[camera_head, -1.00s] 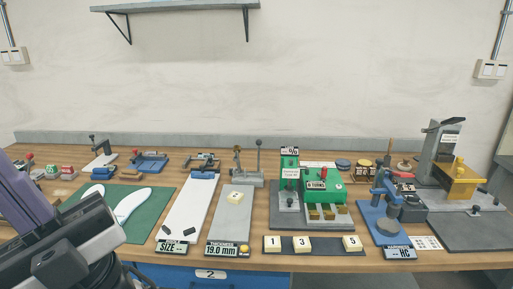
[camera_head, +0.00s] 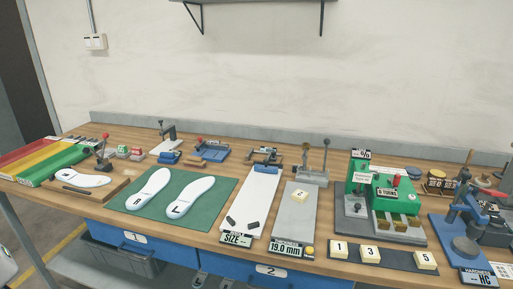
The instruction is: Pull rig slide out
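No part is marked as the rig slide, so I cannot tell which it is. The green rig (camera_head: 398,200) with a "TURNS" label stands on a grey base at right. A blue hardness rig (camera_head: 466,215) with a round pad stands at the right edge, cut off by the frame. A white size board (camera_head: 250,205) with a blue block at its far end lies centre right. My gripper is not in view.
Two white insoles (camera_head: 148,190) lie on a green mat (camera_head: 215,208). Numbered tiles (camera_head: 370,253) sit on a dark strip. Small clamps line the back.

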